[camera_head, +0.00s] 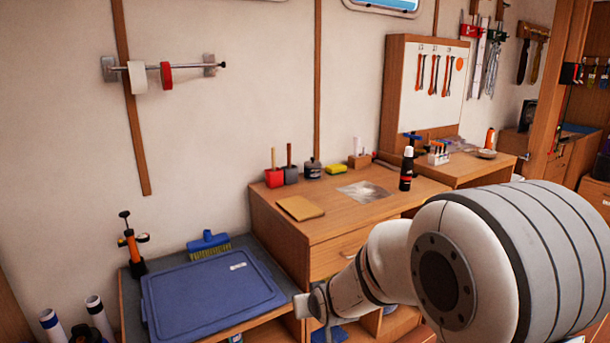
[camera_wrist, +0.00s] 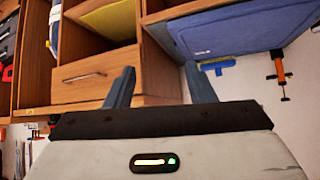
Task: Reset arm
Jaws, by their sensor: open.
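My arm reaches in from the right of the head view, with white links and a large grey-ringed joint. Its far end hangs in front of the wooden bench, near the front right corner of a blue lid (camera_head: 210,295). The fingers are hard to make out in the head view. In the wrist view my gripper (camera_wrist: 160,88) shows two blue-grey fingers standing well apart. Nothing is between them. Behind the fingers are a wooden drawer front (camera_wrist: 84,80) and open shelf compartments, and the view is turned over.
A wooden bench (camera_head: 320,230) holds a black bottle (camera_head: 406,170), a yellow sponge (camera_head: 336,169) and a red pot (camera_head: 274,178). A blue brush (camera_head: 208,245) and an orange pump (camera_head: 133,248) stand behind the lid. White tubes (camera_head: 52,325) are at the lower left. A tool board (camera_head: 428,85) stands behind.

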